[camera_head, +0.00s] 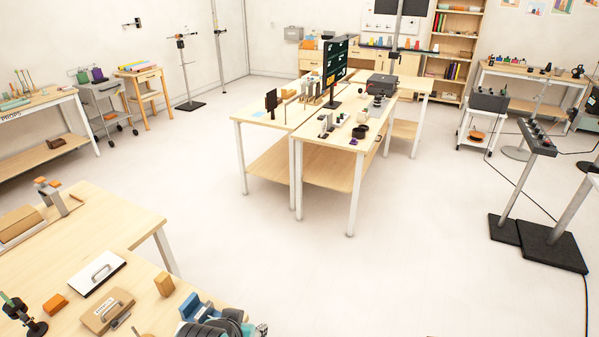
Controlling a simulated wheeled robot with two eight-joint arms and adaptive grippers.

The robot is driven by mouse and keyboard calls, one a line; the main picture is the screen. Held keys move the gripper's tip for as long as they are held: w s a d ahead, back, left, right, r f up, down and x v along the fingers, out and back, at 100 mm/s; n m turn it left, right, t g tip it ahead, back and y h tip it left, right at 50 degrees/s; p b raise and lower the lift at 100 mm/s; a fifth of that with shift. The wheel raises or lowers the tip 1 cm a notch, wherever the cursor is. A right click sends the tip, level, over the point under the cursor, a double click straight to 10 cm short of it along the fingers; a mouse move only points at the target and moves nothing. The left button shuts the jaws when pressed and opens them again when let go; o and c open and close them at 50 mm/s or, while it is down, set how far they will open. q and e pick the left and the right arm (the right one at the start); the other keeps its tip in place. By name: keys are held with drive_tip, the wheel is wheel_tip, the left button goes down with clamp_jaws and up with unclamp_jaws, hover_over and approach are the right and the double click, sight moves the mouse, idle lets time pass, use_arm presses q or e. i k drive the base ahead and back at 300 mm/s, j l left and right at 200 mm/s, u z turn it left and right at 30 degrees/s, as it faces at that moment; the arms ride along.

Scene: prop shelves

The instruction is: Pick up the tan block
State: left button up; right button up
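A small upright tan block (164,284) stands near the right edge of the near wooden table (120,213), at lower left. A dark grey and teal part, apparently my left gripper (228,326), shows at the bottom edge, right of and nearer than the block. It appears apart from the block. The frame cuts it off, and its fingertips cannot be made out, so its opening is unclear. My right gripper is not in view.
A white plate with a handle (97,273), a brown handled box (107,311) and an orange block (55,304) lie left of the tan block. A blue object (193,305) is close at its right. Open floor (390,260) lies beyond.

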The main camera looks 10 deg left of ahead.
sight(166, 286)
drive_tip(key=u, duration=1.45)
drive_tip(key=j, duration=0.05)
